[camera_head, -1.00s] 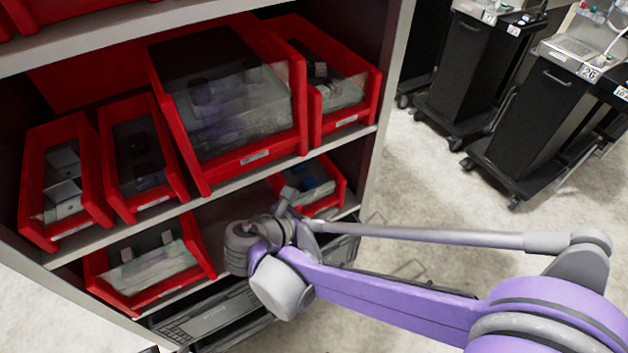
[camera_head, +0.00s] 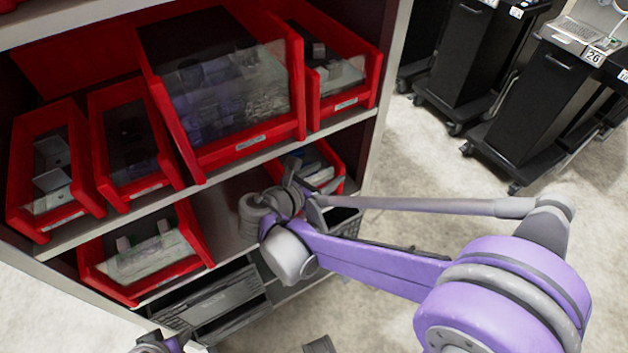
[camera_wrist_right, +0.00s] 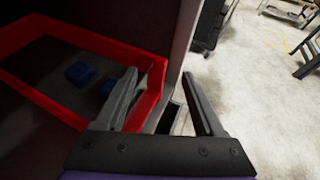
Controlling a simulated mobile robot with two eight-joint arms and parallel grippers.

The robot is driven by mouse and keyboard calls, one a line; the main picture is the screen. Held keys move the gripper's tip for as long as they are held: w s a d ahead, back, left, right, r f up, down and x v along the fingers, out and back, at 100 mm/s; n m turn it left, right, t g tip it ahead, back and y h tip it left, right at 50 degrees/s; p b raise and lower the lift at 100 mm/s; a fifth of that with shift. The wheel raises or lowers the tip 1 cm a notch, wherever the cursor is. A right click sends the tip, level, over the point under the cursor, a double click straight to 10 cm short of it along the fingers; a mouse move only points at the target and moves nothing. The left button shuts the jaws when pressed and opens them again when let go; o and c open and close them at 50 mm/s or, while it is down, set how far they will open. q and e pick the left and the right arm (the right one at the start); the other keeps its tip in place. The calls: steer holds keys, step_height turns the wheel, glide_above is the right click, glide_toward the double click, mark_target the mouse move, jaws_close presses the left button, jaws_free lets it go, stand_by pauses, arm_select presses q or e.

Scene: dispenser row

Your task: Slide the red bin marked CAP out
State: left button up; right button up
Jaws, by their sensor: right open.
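A red bin (camera_head: 326,158) stands at the right end of the lower shelf, partly hidden by my right arm in the head view. In the right wrist view the red bin (camera_wrist_right: 152,92) holds small blue items. I cannot read a CAP label on any bin. My right gripper (camera_wrist_right: 160,75) is open, with its left finger over the inside of the bin and its right finger outside, on either side of a red wall. In the head view my right gripper (camera_head: 294,170) is at this bin, its fingers hard to make out.
Another red bin (camera_head: 190,232) sits on the lower shelf at left. Several red bins, including a large one (camera_head: 245,146), fill the shelf above. Dark crates (camera_head: 215,300) lie below. Black carts (camera_head: 535,115) stand behind right; open floor (camera_head: 430,165) lies between.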

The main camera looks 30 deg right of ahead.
mark_target(339, 166)
steer(key=shift+x, duration=2.65)
steer(key=shift+c, duration=0.3)
jaws_close()
